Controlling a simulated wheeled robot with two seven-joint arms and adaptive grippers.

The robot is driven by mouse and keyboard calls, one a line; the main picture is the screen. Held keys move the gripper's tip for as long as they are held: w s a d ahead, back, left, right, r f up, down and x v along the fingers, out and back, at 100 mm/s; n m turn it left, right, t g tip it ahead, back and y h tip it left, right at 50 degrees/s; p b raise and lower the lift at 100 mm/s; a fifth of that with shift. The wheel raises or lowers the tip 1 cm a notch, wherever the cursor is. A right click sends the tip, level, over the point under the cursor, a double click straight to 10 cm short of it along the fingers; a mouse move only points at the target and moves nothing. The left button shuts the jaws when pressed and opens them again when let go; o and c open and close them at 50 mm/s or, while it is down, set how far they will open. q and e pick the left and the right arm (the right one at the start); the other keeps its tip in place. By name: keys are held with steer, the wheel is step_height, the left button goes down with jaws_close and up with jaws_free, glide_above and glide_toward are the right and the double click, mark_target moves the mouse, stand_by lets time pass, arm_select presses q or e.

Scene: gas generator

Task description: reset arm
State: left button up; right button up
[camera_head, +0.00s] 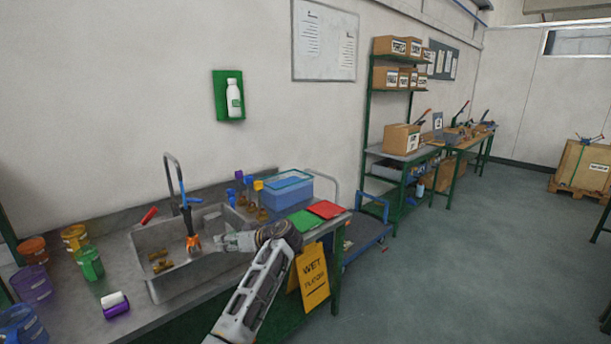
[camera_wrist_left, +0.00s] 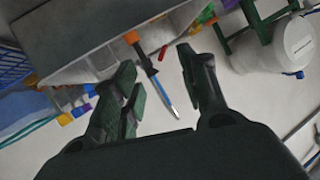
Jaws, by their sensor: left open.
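My left gripper (camera_head: 226,242) reaches in over the right side of the sink in the head view, its arm rising from the bottom edge. In the left wrist view its two dark fingers (camera_wrist_left: 165,95) are spread apart with nothing gripped between them. A blue-bodied faucet (camera_head: 184,207) with an orange end stands at the sink. In the left wrist view the blue and orange faucet part (camera_wrist_left: 152,70) shows beyond the gap between the fingers; contact cannot be seen. My right gripper is in neither view.
The sink (camera_head: 148,244) holds small brass-coloured parts. Coloured cups and a purple-white roll (camera_head: 115,304) sit left on the counter. A blue bin (camera_head: 287,190) and green and red plates lie right. A yellow wet-floor sign (camera_head: 313,277) stands beside my arm. The right floor is mostly clear.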

arm_select(q)
steer(key=w+d+f+m+t+h, duration=0.7)
steer(key=w+d+f+m+h, duration=0.35)
steer(key=w+d+m, duration=0.4)
steer(key=s+a+f+g+h, duration=0.15)
steer(key=s+f, duration=0.25)
steer(key=f, duration=0.5)
steer(key=s+a+f+h, duration=0.1)
steer(key=s+a+f, duration=0.25)
steer(key=f, duration=0.65)
steer(key=s+a+f+h, duration=0.1)
steer(key=s+f, duration=0.4)
steer(key=f, duration=0.4)
steer(key=s+a+f+n+g+y, duration=0.1)
steer(key=s+a+f+g, duration=0.3)
steer(key=s+f, duration=0.95)
steer(key=s+a+f+n+g, duration=0.1)
steer(key=s+a+f, duration=0.6)
steer(key=s+f, duration=0.65)
steer(key=s+a+f+g, duration=0.1)
steer(key=s+a+f, duration=0.1)
steer(key=s, duration=1.1)
steer(key=s+a+f+g, duration=0.2)
steer(key=s+f, duration=0.1)
steer(key=s, duration=1)
steer(key=s+a+f+g+y, duration=0.1)
steer(key=s+a+f+g, duration=0.1)
steer(key=s, duration=1.1)
steer(key=shift+f, duration=0.8)
